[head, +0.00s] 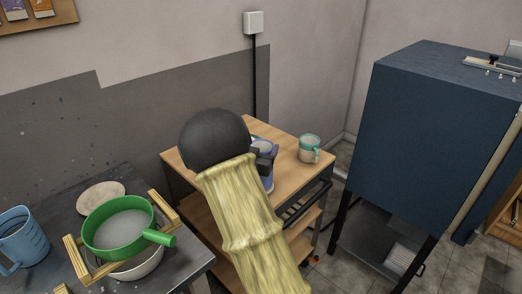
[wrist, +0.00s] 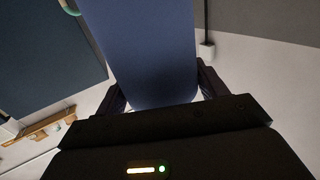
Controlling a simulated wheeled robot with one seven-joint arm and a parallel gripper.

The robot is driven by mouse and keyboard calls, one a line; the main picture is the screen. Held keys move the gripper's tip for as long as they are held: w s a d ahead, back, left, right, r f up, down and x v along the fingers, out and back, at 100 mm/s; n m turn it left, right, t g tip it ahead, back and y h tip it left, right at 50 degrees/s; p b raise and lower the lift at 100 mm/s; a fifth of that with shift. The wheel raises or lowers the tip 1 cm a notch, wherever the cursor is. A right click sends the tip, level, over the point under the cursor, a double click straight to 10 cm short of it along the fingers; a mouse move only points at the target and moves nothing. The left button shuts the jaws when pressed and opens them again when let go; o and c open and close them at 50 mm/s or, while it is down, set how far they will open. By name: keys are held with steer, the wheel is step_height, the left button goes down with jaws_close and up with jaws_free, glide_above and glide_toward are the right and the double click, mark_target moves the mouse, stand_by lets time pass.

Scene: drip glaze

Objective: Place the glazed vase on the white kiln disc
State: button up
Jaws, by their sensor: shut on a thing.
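The glazed vase (wrist: 140,50) is blue and fills the space between my fingers in the wrist view. In the head view only a part of the vase (head: 268,181) shows over the wooden cart, mostly hidden by my arm. My gripper (head: 263,163) is shut on it; its dark fingers also show on both sides of the vase in the wrist view (wrist: 160,92). I cannot tell whether the vase touches the cart top. I cannot make out the white kiln disc for certain; my arm hides part of the cart.
A teal and white mug (head: 309,149) stands on the cart (head: 290,182), right of the vase. A blue kiln cabinet (head: 425,130) stands at right. The dark table at left holds a green sieve (head: 118,228), a blue jug (head: 20,240) and a pale round piece (head: 101,195).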

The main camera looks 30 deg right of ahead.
steer(key=shift+f, duration=0.25)
steer(key=shift+r, duration=0.1)
steer(key=o, duration=1.7)
steer(key=b+v, duration=0.1)
steer(key=v, duration=1.1)
